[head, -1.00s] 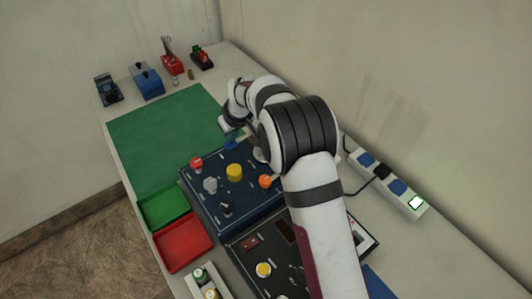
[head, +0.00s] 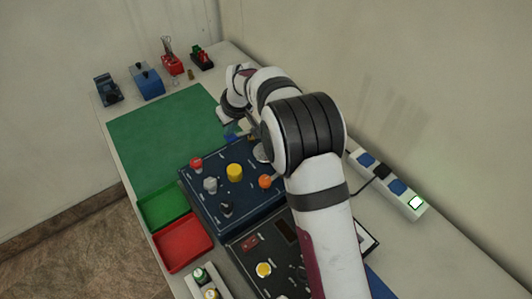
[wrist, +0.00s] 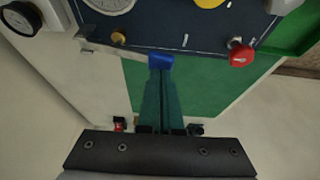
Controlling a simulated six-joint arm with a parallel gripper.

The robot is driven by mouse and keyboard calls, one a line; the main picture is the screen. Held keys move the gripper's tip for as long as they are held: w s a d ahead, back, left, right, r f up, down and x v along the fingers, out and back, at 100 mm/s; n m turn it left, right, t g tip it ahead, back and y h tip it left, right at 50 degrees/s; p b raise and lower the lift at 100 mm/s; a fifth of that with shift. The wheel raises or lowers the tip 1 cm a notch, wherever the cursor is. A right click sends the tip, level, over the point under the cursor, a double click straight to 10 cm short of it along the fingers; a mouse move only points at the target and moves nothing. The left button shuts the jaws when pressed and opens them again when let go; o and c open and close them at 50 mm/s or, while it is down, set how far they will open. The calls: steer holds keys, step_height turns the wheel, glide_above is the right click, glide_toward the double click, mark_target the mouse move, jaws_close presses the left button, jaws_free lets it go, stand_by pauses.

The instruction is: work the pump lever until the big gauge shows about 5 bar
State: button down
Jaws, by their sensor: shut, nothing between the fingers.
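The pump lever is a pale rod with a blue grip (wrist: 161,61) at the edge of the dark blue panel (wrist: 190,30). In the wrist view my gripper (wrist: 161,76) is shut and empty, its fingertips right at the blue grip; I cannot tell whether they touch it. In the head view my gripper (head: 234,124) is at the panel's far edge, partly hidden by my arm. A large white dial (wrist: 110,3) is cut off at the top of the wrist view, and its reading cannot be made out.
A second round gauge (wrist: 19,18) stands beside the panel. The panel carries a red knob (head: 196,163), a yellow knob (head: 235,172) and an orange knob (head: 265,181). The green mat (head: 160,130) is clear. A power strip (head: 396,186) lies right of my arm.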

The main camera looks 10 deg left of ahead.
mark_target(231, 137)
steer(key=shift+f, duration=1.75)
steer(key=shift+r, duration=1.9)
